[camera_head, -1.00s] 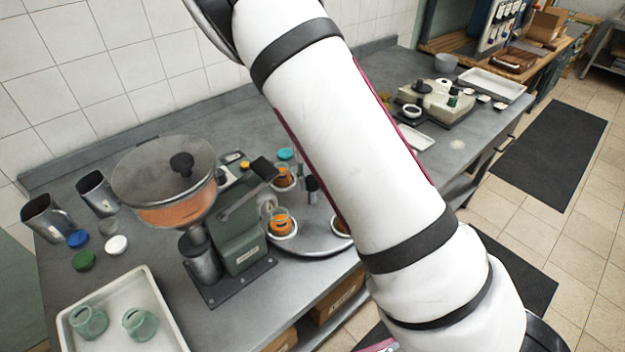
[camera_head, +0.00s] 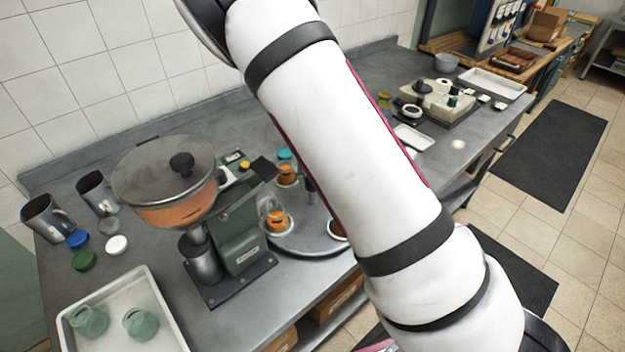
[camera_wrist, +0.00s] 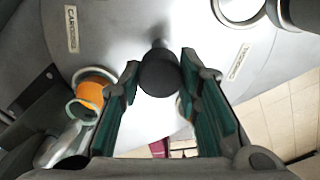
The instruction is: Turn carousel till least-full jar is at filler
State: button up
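The grey round carousel (camera_head: 305,241) sits on the bench, partly hidden by my arm. A jar with orange contents (camera_head: 276,221) stands on it beside the green filler (camera_head: 238,235); this jar also shows in the wrist view (camera_wrist: 90,94). Another orange jar (camera_head: 287,174) stands farther back, and one at the right (camera_head: 336,229) is mostly hidden by my arm. Their fill levels are hard to compare. In the wrist view, my gripper (camera_wrist: 160,70) has its teal-padded fingers on either side of a round black knob (camera_wrist: 159,74) on the carousel, seemingly touching both sides.
The filler's hopper (camera_head: 165,180) rises left of the carousel. A white tray (camera_head: 150,285) with two green jars lies at the front left. Metal jugs (camera_head: 97,192) and loose lids (camera_head: 117,243) stand at the left. A beige device (camera_head: 437,103) stands at the back right.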

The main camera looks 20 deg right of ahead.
jog(key=o, duration=0.4)
jog(key=shift+r, duration=0.1)
notch_tip(320, 180, up, 12)
jog(key=shift+f, duration=0.1)
dwell(0.4)
